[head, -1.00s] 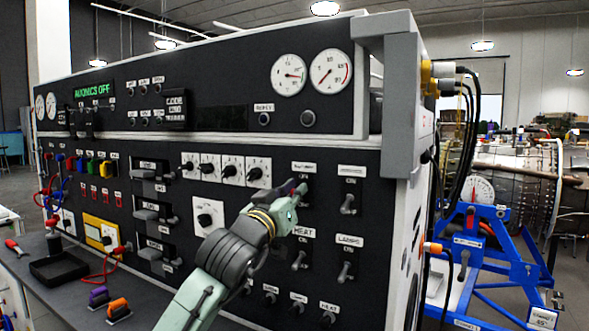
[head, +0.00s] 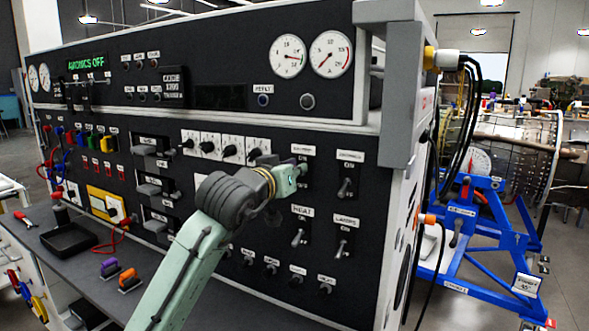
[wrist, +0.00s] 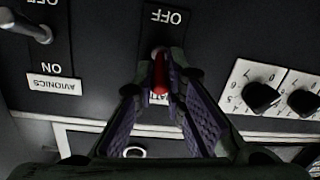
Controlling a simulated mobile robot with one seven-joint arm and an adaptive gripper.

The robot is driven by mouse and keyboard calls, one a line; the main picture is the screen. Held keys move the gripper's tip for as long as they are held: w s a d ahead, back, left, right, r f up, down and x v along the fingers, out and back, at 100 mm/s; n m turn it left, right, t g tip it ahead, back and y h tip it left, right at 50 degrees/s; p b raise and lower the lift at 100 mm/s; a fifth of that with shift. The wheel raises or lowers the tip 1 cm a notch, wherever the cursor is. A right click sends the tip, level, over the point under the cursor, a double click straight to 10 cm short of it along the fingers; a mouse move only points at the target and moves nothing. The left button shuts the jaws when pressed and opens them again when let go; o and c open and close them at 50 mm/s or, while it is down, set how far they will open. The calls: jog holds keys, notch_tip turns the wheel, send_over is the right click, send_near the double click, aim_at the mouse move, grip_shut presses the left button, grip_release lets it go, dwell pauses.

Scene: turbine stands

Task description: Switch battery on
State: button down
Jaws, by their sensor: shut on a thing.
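The battery switch (wrist: 159,75) is a red-tipped lever on the black panel. In the wrist view, which shows the panel upside down, it points away from its OFF mark, toward its partly hidden name label. My gripper (wrist: 168,92) has its purple-padded fingers closed around this lever. In the head view my gripper (head: 299,170) is at the upper right of the panel, just under the battery label (head: 300,149), and hides the lever. The ON mark is hidden.
The avionics switch (head: 346,187) is close by on the right; heat (head: 298,238) and lamps (head: 342,248) switches are below. Round knobs (head: 231,151) are on the left. The green display (head: 86,63) reads AVIONICS OFF. A blue stand (head: 470,225) is beyond the panel's right end.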

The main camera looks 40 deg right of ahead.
jog(key=c, duration=1.7)
grip_release()
jog(key=shift+o, duration=0.2)
jog(key=v, duration=1.2)
